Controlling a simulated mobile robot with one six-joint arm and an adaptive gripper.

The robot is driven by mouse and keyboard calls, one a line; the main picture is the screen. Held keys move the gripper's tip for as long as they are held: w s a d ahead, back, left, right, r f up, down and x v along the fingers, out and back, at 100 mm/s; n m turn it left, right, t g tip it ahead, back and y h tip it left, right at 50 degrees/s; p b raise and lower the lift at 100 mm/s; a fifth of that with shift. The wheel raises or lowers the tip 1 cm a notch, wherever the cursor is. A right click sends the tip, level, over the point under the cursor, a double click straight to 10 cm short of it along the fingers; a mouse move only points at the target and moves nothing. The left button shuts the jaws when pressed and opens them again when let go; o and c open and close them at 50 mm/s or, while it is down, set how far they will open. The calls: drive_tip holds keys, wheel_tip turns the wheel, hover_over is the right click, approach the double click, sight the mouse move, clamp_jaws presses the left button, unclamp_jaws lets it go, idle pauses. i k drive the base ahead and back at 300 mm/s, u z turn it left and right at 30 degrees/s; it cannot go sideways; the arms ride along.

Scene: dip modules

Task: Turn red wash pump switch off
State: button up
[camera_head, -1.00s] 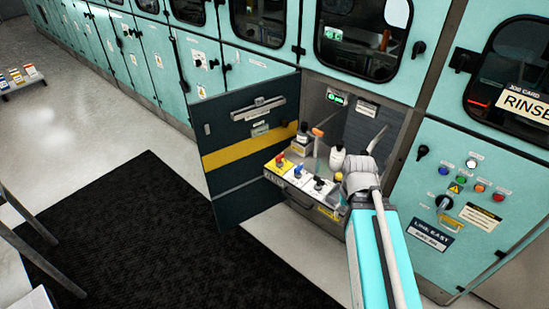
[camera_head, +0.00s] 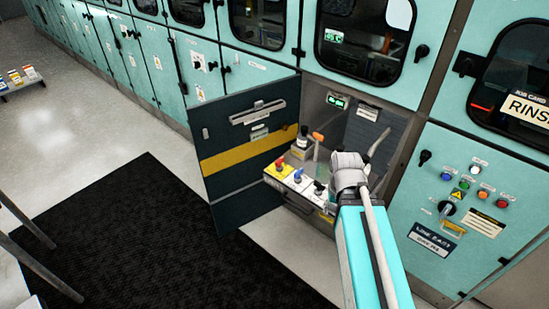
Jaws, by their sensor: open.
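The red switch (camera_head: 280,164) stands on a yellow plate at the left end of a pale panel, on the pulled-out unit in the open bay. A blue switch (camera_head: 298,174) and a black switch (camera_head: 319,187) are in line to its right. Labels are too small to read, and I cannot tell which way the red switch is set. My gripper (camera_head: 334,194) is at the right end of this unit, close to the black switch and apart from the red one. It is open, with its fingers mostly hidden behind my wrist and arm.
The dark bay door (camera_head: 245,180) with a yellow stripe stands open at the left. A dark-topped bottle (camera_head: 302,136) and an orange-topped item (camera_head: 318,137) stand behind the switches. A control panel (camera_head: 462,200) is at the right. A black mat (camera_head: 130,235) covers the floor.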

sight(278, 163)
drive_tip(key=i, duration=0.9)
drive_tip(key=z, duration=0.05)
